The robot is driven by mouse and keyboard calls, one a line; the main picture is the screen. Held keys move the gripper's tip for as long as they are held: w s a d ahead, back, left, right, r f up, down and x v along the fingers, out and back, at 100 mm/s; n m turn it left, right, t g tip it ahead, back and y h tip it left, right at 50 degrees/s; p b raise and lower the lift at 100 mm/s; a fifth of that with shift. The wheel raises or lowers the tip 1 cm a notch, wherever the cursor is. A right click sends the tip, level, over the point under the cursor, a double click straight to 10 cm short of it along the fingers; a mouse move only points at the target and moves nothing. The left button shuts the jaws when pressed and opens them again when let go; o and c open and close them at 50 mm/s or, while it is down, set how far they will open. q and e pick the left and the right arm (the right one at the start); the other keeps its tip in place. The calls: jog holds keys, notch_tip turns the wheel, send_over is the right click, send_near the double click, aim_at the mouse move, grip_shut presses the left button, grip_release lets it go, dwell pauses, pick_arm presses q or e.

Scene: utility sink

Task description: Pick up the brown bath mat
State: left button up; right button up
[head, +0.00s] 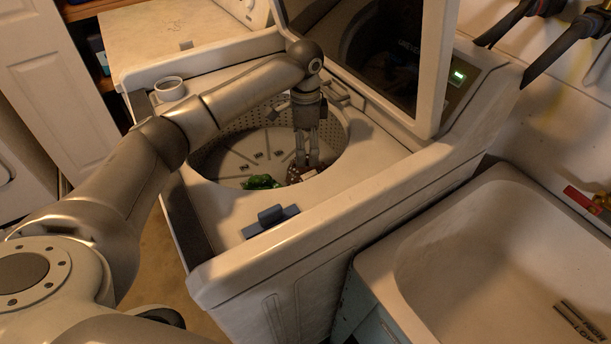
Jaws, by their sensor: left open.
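A small brown thing (294,175), likely the bath mat, shows inside the washer drum, right under my left gripper. Most of it is hidden by the fingers and the drum's rim. My left gripper (306,164) points down into the drum, with its fingers open. Its tips are at or just above the brown thing; I cannot tell if they touch it. My right gripper is out of view.
The washer's drum (228,150) also holds a green item (262,182). The raised lid (432,70) stands behind my arm. A white cup (169,88) and a blue-grey object (270,219) sit on the washer top. A sink (480,240) is at the right.

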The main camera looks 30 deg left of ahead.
aim_at(304, 168)
pick_arm(q)
notch_tip(304, 168, down, 10)
jog(key=shift+s+r, duration=0.15)
jog(key=shift+r, duration=0.1)
dwell(0.3)
jog(key=c, duration=1)
